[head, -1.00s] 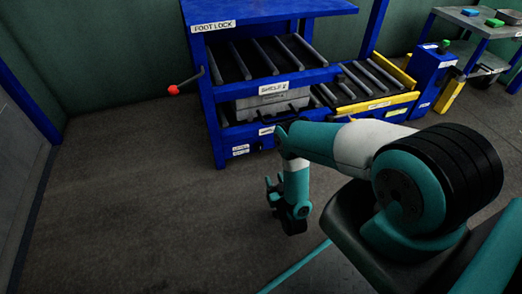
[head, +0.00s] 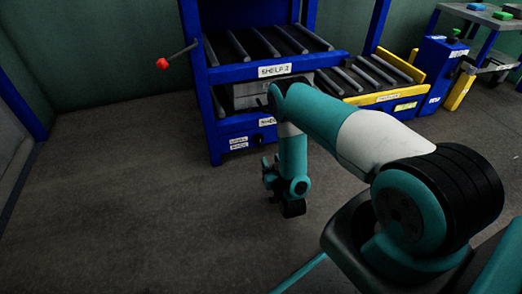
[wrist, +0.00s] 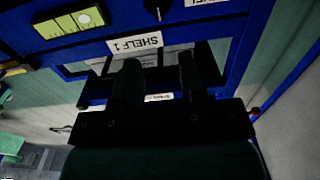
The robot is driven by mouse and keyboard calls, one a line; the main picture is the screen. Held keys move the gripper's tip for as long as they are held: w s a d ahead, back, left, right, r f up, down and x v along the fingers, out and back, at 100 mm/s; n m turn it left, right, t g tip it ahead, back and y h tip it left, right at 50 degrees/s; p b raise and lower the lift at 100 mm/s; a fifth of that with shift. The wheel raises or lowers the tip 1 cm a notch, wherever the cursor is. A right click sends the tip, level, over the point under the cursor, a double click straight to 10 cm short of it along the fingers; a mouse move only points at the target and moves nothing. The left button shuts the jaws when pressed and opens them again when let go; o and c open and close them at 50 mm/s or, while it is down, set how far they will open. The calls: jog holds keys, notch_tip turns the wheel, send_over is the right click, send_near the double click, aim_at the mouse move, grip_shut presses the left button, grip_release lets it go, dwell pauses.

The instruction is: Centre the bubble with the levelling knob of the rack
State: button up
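The blue rack (head: 232,72) stands ahead with its levelling knob (head: 257,138), small and dark, low on the front beside a white label. In the wrist view the black knob (wrist: 158,8) is at the top edge. Left of it there is a yellow-green bubble level (wrist: 68,25); a pale round spot shows near its right end, but the bubble's exact place is hard to read. In the head view my arm hides the level. My gripper (head: 268,174) is low in front of the rack, apart from it. In the wrist view my gripper (wrist: 160,72) has its fingers apart, with nothing between them.
A red-tipped lever (head: 163,64) sticks out from the rack's left side. A grey bin (head: 252,95) sits under the roller shelf. A yellow-edged roller section (head: 385,90) and a blue post (head: 432,72) stand to the right. The floor at left is clear.

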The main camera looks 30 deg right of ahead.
aim_at(260, 139)
jog(key=b+x, duration=0.7)
jog(key=x, duration=0.3)
jog(key=shift+w+f+b, duration=0.15)
jog(key=shift+f+b, duration=0.05)
jog(key=shift+b, duration=0.1)
jog(key=shift+w+d+r, duration=0.15)
jog(key=shift+w, duration=0.25)
jog(key=shift+c, duration=0.2)
grip_shut()
